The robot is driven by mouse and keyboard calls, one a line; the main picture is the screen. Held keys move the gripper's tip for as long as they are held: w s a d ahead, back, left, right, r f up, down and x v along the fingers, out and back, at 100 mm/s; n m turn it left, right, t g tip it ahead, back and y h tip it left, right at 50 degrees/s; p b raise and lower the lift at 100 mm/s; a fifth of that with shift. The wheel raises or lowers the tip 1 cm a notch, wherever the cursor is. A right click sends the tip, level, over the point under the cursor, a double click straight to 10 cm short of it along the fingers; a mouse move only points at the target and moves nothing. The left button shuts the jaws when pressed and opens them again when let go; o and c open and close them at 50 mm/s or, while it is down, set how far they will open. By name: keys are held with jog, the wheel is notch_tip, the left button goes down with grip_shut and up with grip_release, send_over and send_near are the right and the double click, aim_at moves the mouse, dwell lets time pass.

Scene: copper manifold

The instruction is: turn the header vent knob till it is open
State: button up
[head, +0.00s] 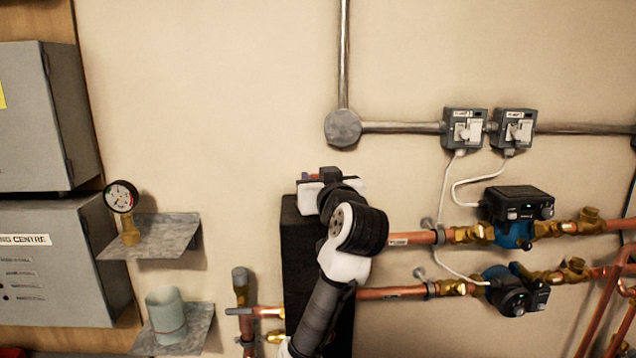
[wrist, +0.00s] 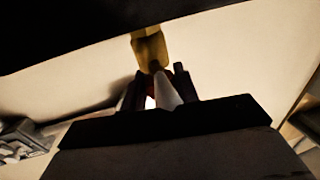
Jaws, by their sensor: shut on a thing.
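My gripper (head: 318,178) is at the top of the tall black header block (head: 298,245) in the head view, with my wrist and arm covering much of that spot. In the wrist view my gripper's two dark fingers (wrist: 160,86) are closed in on a small, dark reddish part, seemingly the vent knob, just below a brass fitting (wrist: 149,48). The knob is mostly hidden between the fingers, and the shadow is deep. I cannot tell its turn angle or whether the vent is open.
Copper pipes (head: 400,293) with pumps (head: 512,204) run right from the header. At left, a shelf (head: 160,237) carries a gauge (head: 121,196), and a lower shelf (head: 196,330) holds a pale green cup (head: 166,312). Grey switch boxes (head: 464,128) are on the wall; the wall above my gripper is clear.

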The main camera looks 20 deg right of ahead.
jog(key=n+y, duration=0.2)
jog(key=y, duration=0.1)
jog(key=n+y+b, duration=0.1)
jog(key=n+y, duration=0.1)
jog(key=y, duration=0.2)
jog(key=shift+d+n+g, duration=0.15)
jog(key=shift+n+g, duration=0.15)
jog(key=shift+g, duration=0.1)
jog(key=n+g+y, duration=0.1)
jog(key=n+y, duration=0.1)
jog(key=n+g+y, duration=0.1)
jog(key=y, duration=0.2)
jog(key=shift+n+g, duration=0.4)
jog(key=n+g+y, duration=0.3)
jog(key=y, duration=0.1)
jog(key=shift+r+g, duration=0.1)
jog(key=shift+g, duration=0.3)
jog(key=shift+n+g+y+p, duration=0.8)
jog(key=shift+n+g+y, duration=0.4)
jog(key=shift+n+g, duration=0.7)
jog(key=shift+g, duration=0.5)
jog(key=o, duration=0.9)
